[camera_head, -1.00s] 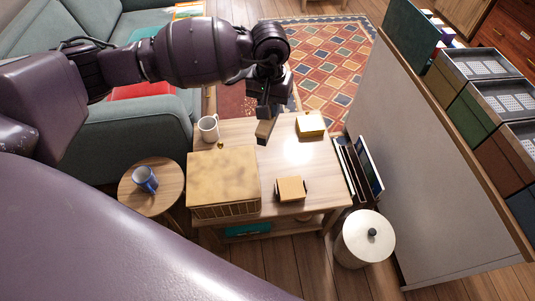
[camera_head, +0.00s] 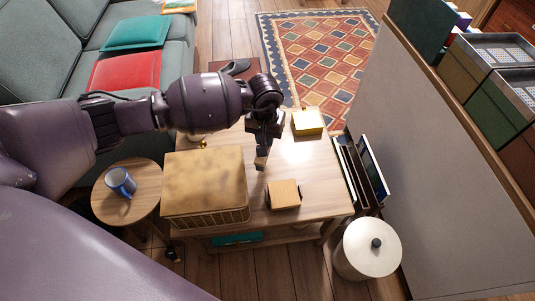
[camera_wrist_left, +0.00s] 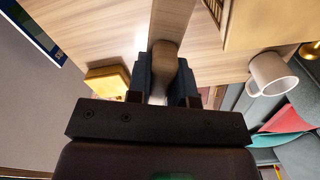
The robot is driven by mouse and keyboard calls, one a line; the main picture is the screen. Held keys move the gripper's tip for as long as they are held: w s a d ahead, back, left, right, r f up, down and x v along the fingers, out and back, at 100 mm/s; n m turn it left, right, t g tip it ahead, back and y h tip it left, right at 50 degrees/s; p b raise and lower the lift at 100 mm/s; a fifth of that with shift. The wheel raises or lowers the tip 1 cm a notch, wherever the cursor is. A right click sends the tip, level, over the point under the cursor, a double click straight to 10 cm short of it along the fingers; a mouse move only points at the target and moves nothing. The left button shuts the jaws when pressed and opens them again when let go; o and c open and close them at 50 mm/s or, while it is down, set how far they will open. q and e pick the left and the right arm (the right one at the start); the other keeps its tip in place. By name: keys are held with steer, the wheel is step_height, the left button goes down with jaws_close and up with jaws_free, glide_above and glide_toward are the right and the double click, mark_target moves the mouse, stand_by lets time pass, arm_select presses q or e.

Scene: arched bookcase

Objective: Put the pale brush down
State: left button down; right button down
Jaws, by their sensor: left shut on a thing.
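The pale brush (camera_head: 261,162) is held in my left gripper (camera_head: 263,143), over the wooden coffee table (camera_head: 318,178). It points down toward the table between the large tan box and the yellow box; I cannot tell whether its end touches the top. In the left wrist view the brush (camera_wrist_left: 172,22) runs up from between the two dark fingers of the left gripper (camera_wrist_left: 163,75), which are shut on it. Part of the brush is hidden by the fingers. My right gripper is not in view.
A large tan box (camera_head: 205,183), a small brown box (camera_head: 284,194) and a yellow box (camera_head: 307,121) stand on the table. A white mug (camera_wrist_left: 272,73) is largely hidden by my arm in the head view. Bare tabletop lies between the small boxes and toward the right edge.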

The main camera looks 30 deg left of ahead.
arm_select(q)
step_height(320, 180, down, 4)
steer(key=shift+r+b, duration=0.25)
steer(key=shift+b, duration=0.05)
step_height(320, 180, down, 6)
steer(key=shift+s+r+b, duration=0.1)
steer(key=shift+r+b, duration=0.05)
steer(key=shift+b, duration=0.75)
steer(key=shift+r, duration=0.2)
steer(key=shift+f, duration=0.2)
steer(key=c, duration=1)
jaws_free()
